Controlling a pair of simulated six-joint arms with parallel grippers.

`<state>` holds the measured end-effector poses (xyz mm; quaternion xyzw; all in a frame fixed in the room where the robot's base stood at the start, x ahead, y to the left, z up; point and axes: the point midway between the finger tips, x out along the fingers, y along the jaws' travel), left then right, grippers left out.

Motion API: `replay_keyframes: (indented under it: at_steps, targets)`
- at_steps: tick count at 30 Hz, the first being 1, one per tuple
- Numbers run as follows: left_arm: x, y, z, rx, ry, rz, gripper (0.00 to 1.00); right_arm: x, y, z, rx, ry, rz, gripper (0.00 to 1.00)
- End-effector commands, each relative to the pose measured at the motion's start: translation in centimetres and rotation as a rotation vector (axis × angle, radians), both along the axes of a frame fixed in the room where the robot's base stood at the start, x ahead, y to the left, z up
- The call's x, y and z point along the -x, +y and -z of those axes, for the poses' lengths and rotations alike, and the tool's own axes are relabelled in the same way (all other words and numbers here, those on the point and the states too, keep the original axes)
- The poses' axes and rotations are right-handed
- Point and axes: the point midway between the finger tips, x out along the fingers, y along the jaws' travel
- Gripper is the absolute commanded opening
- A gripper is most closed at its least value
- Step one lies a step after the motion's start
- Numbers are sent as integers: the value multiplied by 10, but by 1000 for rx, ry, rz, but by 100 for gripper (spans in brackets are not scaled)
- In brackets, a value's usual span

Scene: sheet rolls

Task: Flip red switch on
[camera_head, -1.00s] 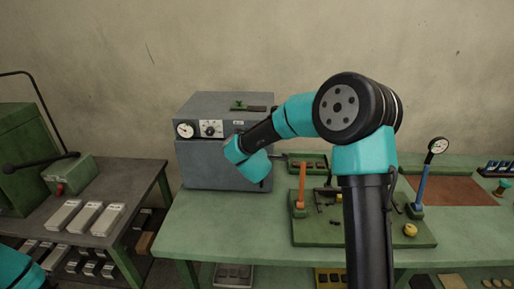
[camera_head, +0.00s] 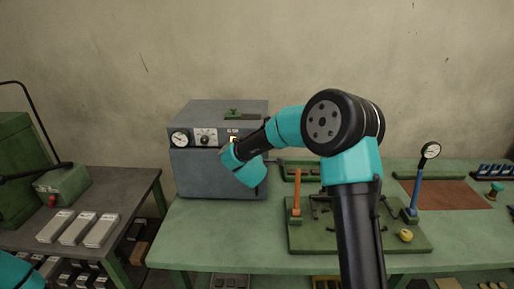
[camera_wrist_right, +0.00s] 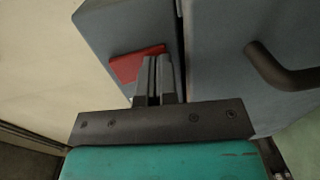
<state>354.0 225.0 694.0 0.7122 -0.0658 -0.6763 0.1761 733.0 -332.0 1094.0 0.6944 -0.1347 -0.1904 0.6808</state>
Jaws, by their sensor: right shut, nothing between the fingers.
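The red switch (camera_wrist_right: 135,64) shows in the right wrist view as a flat red rocker on the grey-blue face of a box. In the head view it is hidden behind my right wrist. My right gripper (camera_wrist_right: 158,65) is shut and empty, with its fingertips at the switch's right end; I cannot tell whether they touch it. The grey box (camera_head: 205,175) stands on the green table with a gauge (camera_head: 180,139) and a dial (camera_head: 206,138) on its front. A small yellow-orange light (camera_head: 233,140) glows there. My left gripper is out of view; only a bit of teal arm shows.
A dark curved handle (camera_wrist_right: 280,68) sticks out right of my fingers. On the green table (camera_head: 200,235) are a green tool board (camera_head: 330,240) with an orange post and a blue-handled gauge (camera_head: 420,175). Several pale blocks (camera_head: 78,229) lie on the left bench.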

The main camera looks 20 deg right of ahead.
Motion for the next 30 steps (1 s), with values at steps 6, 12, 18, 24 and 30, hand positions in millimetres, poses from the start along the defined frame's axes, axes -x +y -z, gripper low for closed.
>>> replay_keyframes:
  at_steps: [6,12,18,24,30]
  targets:
    - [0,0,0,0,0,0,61,4,3,1,0,2,-2,0]
    - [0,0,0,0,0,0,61,22,16,3,1,1,-8,0]
    - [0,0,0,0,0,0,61,54,34,7,1,2,-11,0]
    - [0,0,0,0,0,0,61,89,50,12,1,1,-9,0]
    - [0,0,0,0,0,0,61,114,62,15,1,-1,-9,0]
